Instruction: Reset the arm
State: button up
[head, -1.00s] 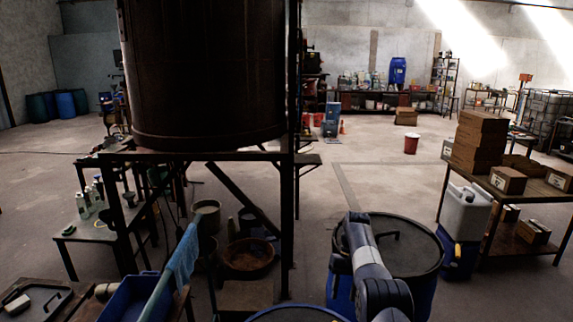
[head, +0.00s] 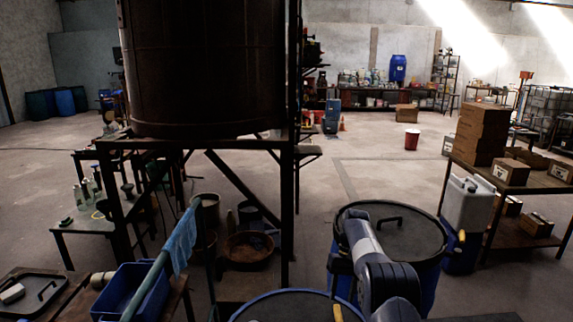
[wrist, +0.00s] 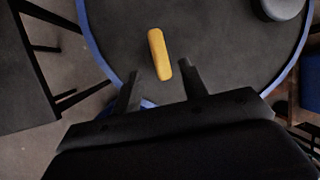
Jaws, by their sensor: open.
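My arm (head: 378,262) shows in the head view in front of the large dark-lidded blue drum, bent down over a nearer drum. My gripper (wrist: 160,80) is open and empty in the wrist view, its two dark fingers pointing over the near drum's dark lid (wrist: 215,45) with a blue rim. A yellow bar-like piece (wrist: 160,54) lies on that lid, just beyond and between the fingertips, apart from them as far as I can tell. It also shows at the bottom edge of the head view (head: 338,313).
A rusty tank (head: 205,75) on a dark stand (head: 287,215) rises to the left. A blue tub (head: 135,292) with a cloth-draped pole stands at lower left. A white canister (head: 467,203) and a box-laden table (head: 530,185) are at right. Open floor lies behind.

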aim_at(339, 313)
jog(key=x, duration=0.4)
jog(key=shift+s+a+f, duration=0.1)
jog(key=shift+s+f, duration=0.1)
jog(key=shift+f, duration=0.15)
jog(key=m, duration=0.2)
jog(key=m+t+y, duration=0.1)
jog(key=m, duration=0.1)
jog(key=shift+d+y, duration=0.25)
jog(key=shift+y, duration=0.05)
jog(key=m, duration=0.1)
jog(key=m+t, duration=0.1)
jog(key=m, duration=0.1)
jog(key=shift+s+d+m+y, duration=0.1)
jog(key=shift+s+m+y, duration=0.05)
jog(key=shift+m+y, duration=0.2)
jog(key=shift+s+r, duration=0.1)
jog(key=shift+r, duration=0.05)
